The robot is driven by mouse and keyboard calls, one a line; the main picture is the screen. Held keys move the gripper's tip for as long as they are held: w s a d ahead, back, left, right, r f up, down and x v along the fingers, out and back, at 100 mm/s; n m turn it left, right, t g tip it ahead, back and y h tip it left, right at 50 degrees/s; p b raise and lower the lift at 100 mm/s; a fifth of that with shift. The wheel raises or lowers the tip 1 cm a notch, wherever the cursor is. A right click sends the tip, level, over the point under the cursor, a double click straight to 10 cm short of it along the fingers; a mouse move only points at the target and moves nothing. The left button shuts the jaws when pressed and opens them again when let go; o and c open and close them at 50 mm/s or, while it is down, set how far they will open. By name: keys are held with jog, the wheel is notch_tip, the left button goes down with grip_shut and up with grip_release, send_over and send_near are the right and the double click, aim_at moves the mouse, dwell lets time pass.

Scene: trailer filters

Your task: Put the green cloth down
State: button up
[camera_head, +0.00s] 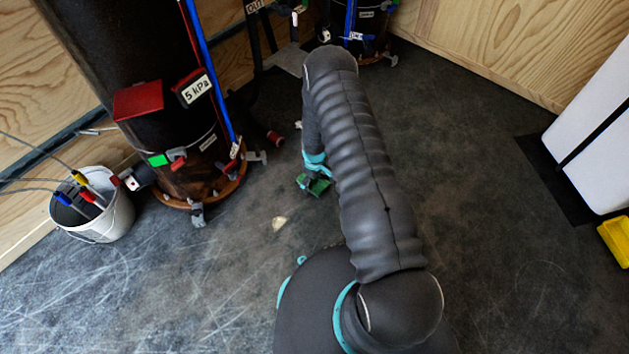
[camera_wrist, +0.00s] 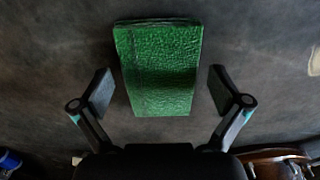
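The green cloth (camera_wrist: 158,68) is a flat, folded rectangle with a crinkled surface. In the wrist view it lies between the two fingers of my gripper (camera_wrist: 161,90), against the dark floor. The fingers are open, with a gap on both sides of the cloth, and neither touches it. In the head view the green cloth (camera_head: 316,186) shows as a small patch just below the end of my arm, partly hidden by it. It looks to be at the floor, though its exact height is hard to tell.
A dark filter column (camera_head: 150,90) with hoses stands at the left on a wooden base. A white bucket (camera_head: 95,232) with cables is beside it. A small pale scrap (camera_head: 279,223) lies on the floor. A yellow object (camera_head: 616,240) sits at the right edge.

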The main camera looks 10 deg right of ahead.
notch_tip(320, 180, up, 12)
jog(key=r+p, duration=0.1)
notch_tip(320, 180, up, 15)
jog(key=m+t, duration=0.1)
send_over(314, 181)
jog(key=s+r+m+t, duration=0.1)
jog(key=s+r, duration=0.1)
jog(key=r, duration=0.6)
jog(key=s+r+m, duration=0.1)
jog(key=s+r, duration=0.2)
jog(key=r, duration=0.6)
jog(key=s+r+m+t, duration=0.2)
jog(key=s+r, duration=1)
jog(key=r, duration=0.1)
jog(key=s+r+m+t, duration=0.1)
jog(key=s+r, duration=0.3)
jog(key=s, duration=0.9)
jog(key=shift+s+m+t, duration=0.2)
jog(key=shift+m+t, duration=0.1)
jog(key=shift+m, duration=0.3)
